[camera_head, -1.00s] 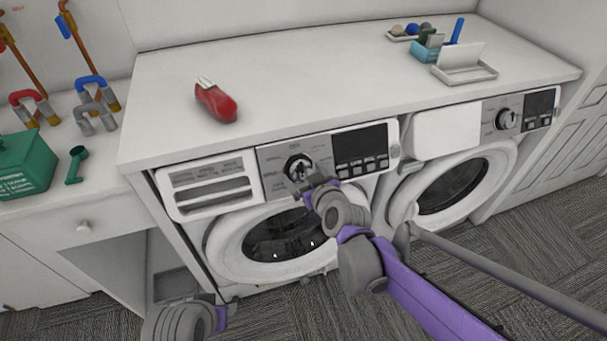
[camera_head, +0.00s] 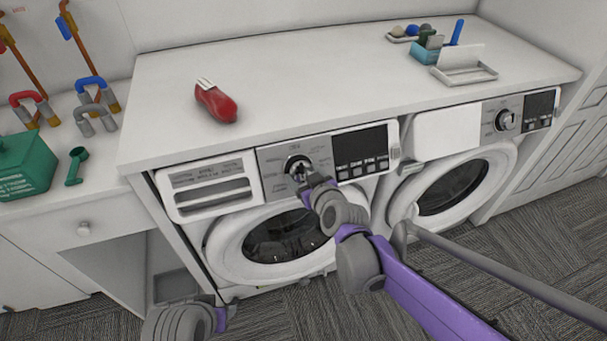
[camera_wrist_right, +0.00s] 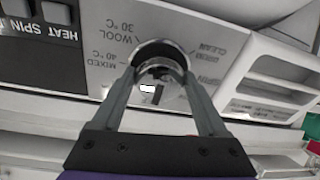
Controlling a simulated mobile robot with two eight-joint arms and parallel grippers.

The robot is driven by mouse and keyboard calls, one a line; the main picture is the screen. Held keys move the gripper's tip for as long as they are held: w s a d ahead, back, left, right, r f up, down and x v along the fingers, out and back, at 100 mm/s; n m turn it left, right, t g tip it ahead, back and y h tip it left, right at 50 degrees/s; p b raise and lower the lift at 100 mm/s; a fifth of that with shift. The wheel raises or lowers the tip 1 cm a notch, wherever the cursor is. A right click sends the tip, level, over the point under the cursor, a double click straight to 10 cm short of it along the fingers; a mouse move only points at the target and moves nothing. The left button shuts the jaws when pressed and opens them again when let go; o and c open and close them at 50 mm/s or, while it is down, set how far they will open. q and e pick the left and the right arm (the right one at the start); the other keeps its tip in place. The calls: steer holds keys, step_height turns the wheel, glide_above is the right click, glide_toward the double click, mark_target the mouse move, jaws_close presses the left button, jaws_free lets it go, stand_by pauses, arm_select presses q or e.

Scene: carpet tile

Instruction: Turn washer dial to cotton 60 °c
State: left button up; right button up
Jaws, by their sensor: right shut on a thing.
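The washer dial (camera_head: 297,163) is a round silver knob on the control panel of the left washer (camera_head: 230,245). My right gripper (camera_head: 301,175) is at the dial. In the right wrist view its two fingers (camera_wrist_right: 160,80) lie on either side of the dial (camera_wrist_right: 158,52) and are shut on it. The panel text there is upside down; WOOL 30 °C, MIXED 40 °C, SPIN and DRUM CLEAN are readable. I cannot make out a cotton 60 °C mark or where the dial points. My left gripper (camera_head: 226,307) is low at the bottom left, and its jaws are unclear.
A second washer (camera_head: 455,185) stands to the right. A dark display with buttons (camera_head: 361,152) is right of the dial. A green box (camera_head: 25,165) sits at left.

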steer(key=shift+m, duration=0.3)
steer(key=m, duration=0.4)
steer(key=shift+a+h, duration=0.1)
steer(key=shift+h, duration=0.2)
steer(key=shift+m+t+p, duration=0.3)
steer(key=shift+m+p, duration=0.45)
steer(key=shift+m, duration=1.55)
steer(key=o, duration=1.3)
steer(key=shift+c, duration=0.2)
steer(key=p+v, duration=0.1)
steer(key=v, duration=1)
steer(key=shift+a, duration=0.2)
steer(key=shift+r, duration=0.1)
